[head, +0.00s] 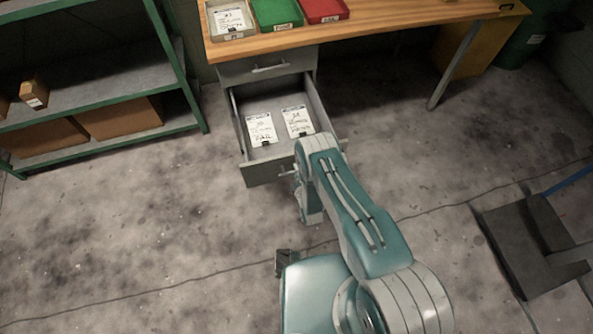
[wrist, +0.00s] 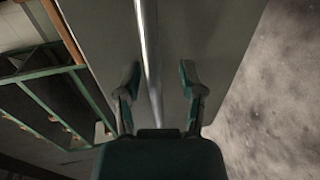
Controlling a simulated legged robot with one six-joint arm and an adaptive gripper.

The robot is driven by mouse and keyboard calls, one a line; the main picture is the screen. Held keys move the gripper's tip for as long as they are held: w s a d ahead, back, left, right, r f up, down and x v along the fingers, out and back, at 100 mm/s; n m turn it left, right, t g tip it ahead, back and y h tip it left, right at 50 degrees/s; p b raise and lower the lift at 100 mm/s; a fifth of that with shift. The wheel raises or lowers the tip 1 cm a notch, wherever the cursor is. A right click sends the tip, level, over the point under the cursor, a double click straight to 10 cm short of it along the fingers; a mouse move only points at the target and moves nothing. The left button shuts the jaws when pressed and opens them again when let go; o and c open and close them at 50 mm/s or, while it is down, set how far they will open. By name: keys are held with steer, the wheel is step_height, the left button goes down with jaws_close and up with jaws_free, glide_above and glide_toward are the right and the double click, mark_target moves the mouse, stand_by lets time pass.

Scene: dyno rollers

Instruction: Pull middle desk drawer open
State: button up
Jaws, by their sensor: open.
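The middle desk drawer (head: 265,152) stands pulled well out in the head view, with two labelled cards lying inside. Its grey front (head: 262,175) faces my arm. In the wrist view the drawer front (wrist: 215,30) fills the middle, and a long metal handle bar (wrist: 149,45) runs down between my fingers. My gripper (wrist: 161,78) is open, one finger on each side of the bar. I cannot tell whether either finger touches it. In the head view my arm hides most of the gripper and the right end of the drawer front.
A closed upper drawer (head: 268,68) sits above the open one. The wooden desktop (head: 380,24) holds grey, green and red trays. A green shelf rack (head: 188,85) with boxes stands left. A dark object (head: 530,240) lies on the floor at right. The floor left of the drawer is clear.

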steer(key=shift+r, duration=0.1)
steer(key=v, duration=1.2)
